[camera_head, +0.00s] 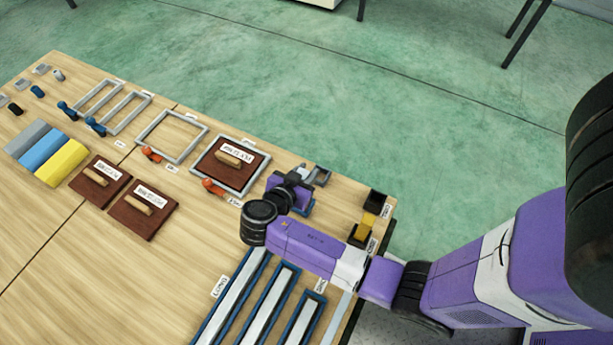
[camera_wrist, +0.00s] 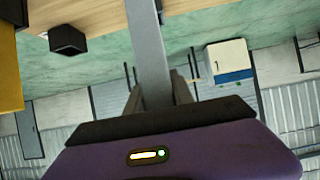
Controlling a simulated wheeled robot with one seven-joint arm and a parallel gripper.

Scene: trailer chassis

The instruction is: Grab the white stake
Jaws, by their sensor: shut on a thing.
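In the wrist view, a long, flat, pale grey bar, the white stake (camera_wrist: 148,45), runs from the top edge down between the fingers of my gripper (camera_wrist: 157,92). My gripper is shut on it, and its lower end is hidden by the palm. In the camera_head view my gripper (camera_head: 304,178) is over the table's far right part, beside a framed brown board; my wrist largely hides what it holds there. Several whitish strips in blue holders (camera_head: 268,303) lie at the table's front right, one by a "LONG" label.
The wooden table (camera_head: 120,255) carries brown boards with handles (camera_head: 142,208), grey frames (camera_head: 172,136), and grey, blue and yellow blocks (camera_head: 62,163). Dark holders, one with a yellow piece (camera_head: 366,227), stand near the right edge. The left front of the table is clear.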

